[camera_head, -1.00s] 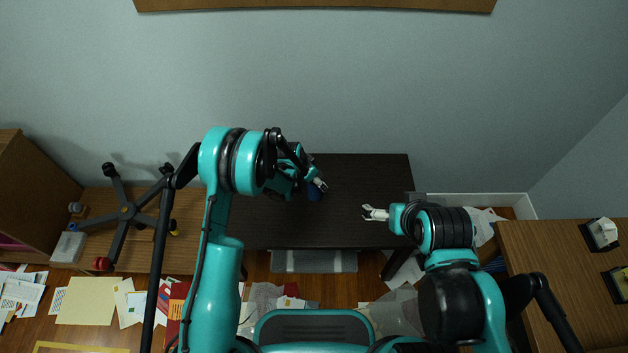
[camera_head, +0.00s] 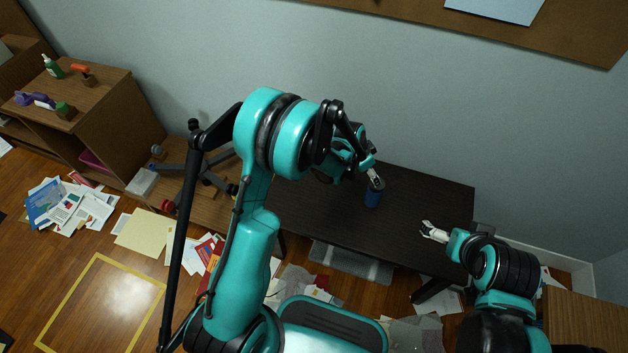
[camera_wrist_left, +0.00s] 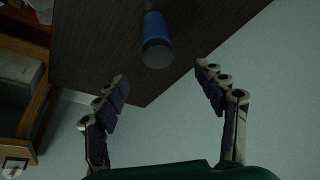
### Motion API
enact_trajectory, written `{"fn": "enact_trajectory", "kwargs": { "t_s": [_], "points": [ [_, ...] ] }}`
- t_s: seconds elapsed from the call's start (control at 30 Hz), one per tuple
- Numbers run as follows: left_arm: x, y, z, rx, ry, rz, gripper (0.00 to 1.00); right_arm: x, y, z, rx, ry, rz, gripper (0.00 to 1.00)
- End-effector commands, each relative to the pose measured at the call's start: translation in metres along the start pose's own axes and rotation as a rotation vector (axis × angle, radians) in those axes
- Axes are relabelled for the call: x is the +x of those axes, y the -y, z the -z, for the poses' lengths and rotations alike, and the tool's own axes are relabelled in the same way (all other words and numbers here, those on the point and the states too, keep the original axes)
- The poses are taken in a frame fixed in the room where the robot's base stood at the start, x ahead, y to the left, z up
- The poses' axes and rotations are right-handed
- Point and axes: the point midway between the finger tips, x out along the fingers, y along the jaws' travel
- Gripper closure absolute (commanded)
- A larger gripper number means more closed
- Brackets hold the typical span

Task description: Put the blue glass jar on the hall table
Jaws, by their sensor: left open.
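The blue glass jar (camera_head: 374,193) stands upright on the dark hall table (camera_head: 310,215), near its back middle. It also shows in the left wrist view (camera_wrist_left: 157,42), ahead of the fingers and apart from them. My left gripper (camera_head: 371,174) is by the top of the jar in the head view, partly hidden by its own arm. In the left wrist view its fingers (camera_wrist_left: 160,82) are spread wide with nothing between them. My right gripper (camera_head: 432,231) is over the right part of the table, its fingers apart and empty.
A wooden shelf unit (camera_head: 110,120) with small items on top stands at the left. An upturned chair base (camera_head: 205,175) lies between it and the table. Papers (camera_head: 150,235) litter the floor. A wooden desk (camera_head: 575,318) is at the lower right. The table is mostly bare.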

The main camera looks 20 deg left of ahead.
Motion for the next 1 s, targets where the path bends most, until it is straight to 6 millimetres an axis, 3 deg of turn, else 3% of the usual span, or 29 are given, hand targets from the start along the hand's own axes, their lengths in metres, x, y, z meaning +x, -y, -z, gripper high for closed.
{"fn": "enact_trajectory", "kwargs": {
  "t_s": [0.27, 0.5, 0.73, 1.0],
  "points": [
    [-0.132, 0.001, -0.015, -0.187, -0.036, 0.109, 0.29, 0.000, 0.000, 0.000, 0.000, 0.000, 0.000, 0.01],
    [-0.228, -0.017, -0.060, -0.366, -0.087, 0.210, 0.29, 0.000, 0.000, 0.000, 0.000, 0.000, 0.000, 0.01],
    [-0.284, -0.045, -0.119, -0.526, -0.149, 0.297, 0.29, 0.000, 0.000, 0.000, 0.000, 0.000, 0.000, 0.01],
    [-0.302, -0.065, -0.166, -0.638, -0.202, 0.357, 0.29, 0.000, 0.000, 0.000, 0.000, 0.000, 0.000, 0.01]
  ]
}}
